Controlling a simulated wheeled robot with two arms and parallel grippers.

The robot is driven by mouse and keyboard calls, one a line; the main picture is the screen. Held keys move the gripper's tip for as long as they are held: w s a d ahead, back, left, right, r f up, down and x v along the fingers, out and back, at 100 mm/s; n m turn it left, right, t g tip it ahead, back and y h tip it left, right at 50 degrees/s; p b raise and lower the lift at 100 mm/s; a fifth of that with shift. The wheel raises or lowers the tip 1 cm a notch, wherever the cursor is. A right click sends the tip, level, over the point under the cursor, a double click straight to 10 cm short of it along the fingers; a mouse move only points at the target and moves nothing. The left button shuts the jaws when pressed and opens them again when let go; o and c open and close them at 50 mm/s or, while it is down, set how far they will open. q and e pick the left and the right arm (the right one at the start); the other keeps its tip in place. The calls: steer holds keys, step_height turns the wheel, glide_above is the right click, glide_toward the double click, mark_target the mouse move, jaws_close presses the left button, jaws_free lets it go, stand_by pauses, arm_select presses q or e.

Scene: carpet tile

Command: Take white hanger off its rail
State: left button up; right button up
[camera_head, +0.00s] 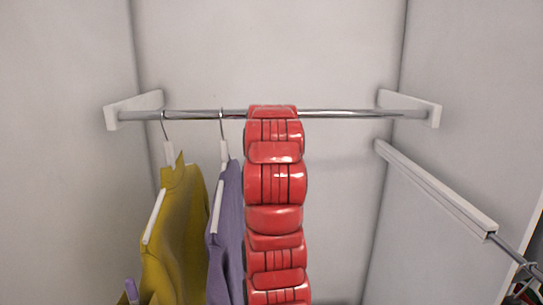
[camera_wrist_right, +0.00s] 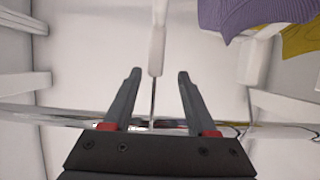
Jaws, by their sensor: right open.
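In the right wrist view a white hanger (camera_wrist_right: 157,40) shows as a slim white piece with a thin metal hook. It hangs from the metal rail (camera_head: 335,113), which also crosses the wrist view (camera_wrist_right: 60,117). My right gripper (camera_wrist_right: 157,75) is open. Its fingers stand apart on either side of the hanger's lower neck and hook, with gaps on both sides. In the head view my red arm covers the middle of the rail and hides this hanger and the right gripper. My left gripper is not in view.
A yellow garment (camera_head: 173,235) and a purple garment (camera_head: 229,235) hang on white hangers left of my arm. White brackets (camera_head: 425,108) hold the rail ends. A second, lower rail (camera_head: 510,249) is at the right. The upper rail's right part is empty.

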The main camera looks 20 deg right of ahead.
steer(key=shift+w+d, duration=0.15)
steer(key=shift+w, duration=0.05)
steer(key=p+x, duration=0.3)
steer(key=x, duration=0.1)
steer(key=shift+d+f+p, duration=0.15)
steer(key=shift+d+p, duration=0.2)
steer(key=shift+w+f, duration=0.2)
steer(key=shift+a, duration=0.1)
steer(key=shift+s, duration=0.1)
steer(key=shift+c, duration=1)
jaws_close()
